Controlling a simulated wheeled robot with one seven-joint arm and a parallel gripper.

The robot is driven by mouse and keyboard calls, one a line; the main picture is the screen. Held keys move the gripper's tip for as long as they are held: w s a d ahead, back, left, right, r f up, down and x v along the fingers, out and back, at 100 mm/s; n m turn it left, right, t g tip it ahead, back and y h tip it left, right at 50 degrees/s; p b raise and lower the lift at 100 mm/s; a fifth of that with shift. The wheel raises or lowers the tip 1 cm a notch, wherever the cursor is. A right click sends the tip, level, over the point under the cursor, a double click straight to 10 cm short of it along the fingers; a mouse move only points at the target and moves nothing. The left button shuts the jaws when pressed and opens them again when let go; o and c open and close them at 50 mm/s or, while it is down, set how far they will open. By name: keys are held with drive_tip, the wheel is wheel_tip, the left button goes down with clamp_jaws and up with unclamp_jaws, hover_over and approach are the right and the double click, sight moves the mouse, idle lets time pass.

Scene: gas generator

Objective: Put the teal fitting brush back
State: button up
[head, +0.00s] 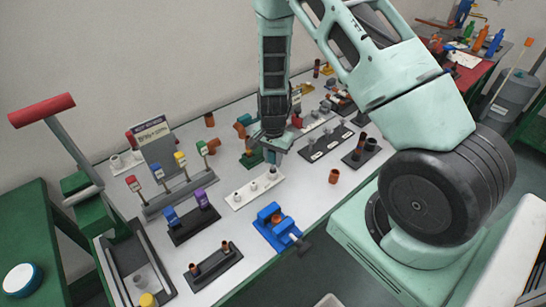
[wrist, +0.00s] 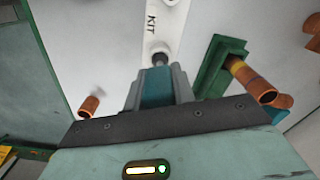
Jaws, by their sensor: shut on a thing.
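My gripper (wrist: 157,85) is shut on the teal fitting brush (wrist: 156,90). Its teal body sits between the grey fingers in the wrist view, and a dark narrow end points toward a white strip marked KIT (wrist: 164,22). The brush is mostly hidden there. I cannot tell whether its tip touches the strip.
A green block (wrist: 215,70) and copper pipe pieces (wrist: 90,104) lie close to my gripper. A blue vise (head: 275,230), a black holder with blue and purple items (head: 195,226) and a grey rack with coloured tags (head: 180,197) stand nearby. A loose copper fitting (head: 334,176) is at right.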

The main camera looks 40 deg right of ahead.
drive_tip(key=shift+f+b, duration=0.4)
drive_tip(key=shift+f, duration=0.25)
drive_tip(key=o, duration=0.9)
wheel_tip(320, 180, up, 18)
drive_tip(key=shift+f+b, duration=0.25)
drive_tip(key=shift+b, duration=0.55)
drive_tip(key=s+a+r+n+y, duration=0.1)
drive_tip(key=s+a+r+n, duration=0.3)
drive_tip(key=a, duration=0.5)
drive_tip(key=s+a+r+n, duration=0.2)
drive_tip(key=s+a+n, duration=0.4)
drive_tip(key=a, duration=0.3)
drive_tip(key=s+a+n, duration=0.2)
drive_tip(key=s+n, duration=0.1)
drive_tip(key=s, duration=0.1)
drive_tip(key=s+a+r+n, duration=0.1)
drive_tip(key=s+a+n, duration=0.1)
drive_tip(key=s+n, duration=0.2)
drive_tip(key=s+a+r+n, duration=0.1)
drive_tip(key=s+a+n, duration=0.1)
drive_tip(key=s+n, duration=0.2)
drive_tip(key=shift+s+a, duration=0.25)
drive_tip(key=shift+s, duration=0.9)
